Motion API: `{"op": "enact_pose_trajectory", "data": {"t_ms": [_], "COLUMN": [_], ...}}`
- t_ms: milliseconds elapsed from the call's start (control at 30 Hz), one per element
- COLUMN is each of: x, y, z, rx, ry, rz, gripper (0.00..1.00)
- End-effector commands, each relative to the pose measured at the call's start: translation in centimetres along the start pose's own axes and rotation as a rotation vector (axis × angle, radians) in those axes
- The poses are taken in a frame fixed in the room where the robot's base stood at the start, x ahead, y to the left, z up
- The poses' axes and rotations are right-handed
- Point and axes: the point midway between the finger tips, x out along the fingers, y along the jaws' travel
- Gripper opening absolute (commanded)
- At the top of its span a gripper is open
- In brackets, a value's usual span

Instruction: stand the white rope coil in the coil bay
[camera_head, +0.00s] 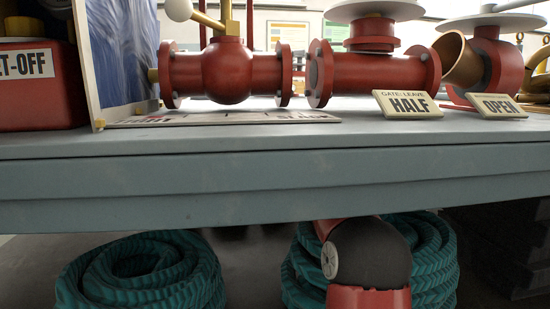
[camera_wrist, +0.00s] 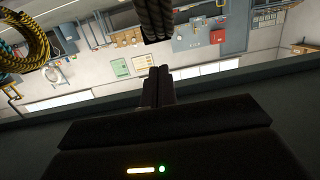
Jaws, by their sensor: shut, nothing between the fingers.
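In the head view my gripper is out of sight; only a red and black part of my arm shows below the bench edge.
A grey bench (camera_head: 270,185) crosses the head view, carrying red valves (camera_head: 230,72), a HALF sign (camera_head: 408,104) and an OPEN sign (camera_head: 496,106). Teal hose coils (camera_head: 140,270) lie below. A yellow-black coil (camera_wrist: 38,40) hangs upper left in the wrist view.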

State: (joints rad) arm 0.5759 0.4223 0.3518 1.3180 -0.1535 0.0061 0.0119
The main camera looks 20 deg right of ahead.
Motion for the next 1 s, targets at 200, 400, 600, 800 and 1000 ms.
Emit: {"op": "enact_pose_trajectory", "data": {"t_ms": [200,400,600,800,1000], "x": [4.1,6.7,7.4,7.5,7.5], "y": [-0.1,-0.1,-0.1,0.0,0.0], "z": [-1.4,-1.7,0.3,0.6,0.8], "rx": [-0.001,-0.001,-0.002,-0.002,-0.001], "ry": [-0.003,-0.001,0.001,-0.003,-0.008], "rz": [-0.001,0.000,0.000,0.000,0.000], "gripper": [0.00,0.00,0.00,0.00,0.00]}}
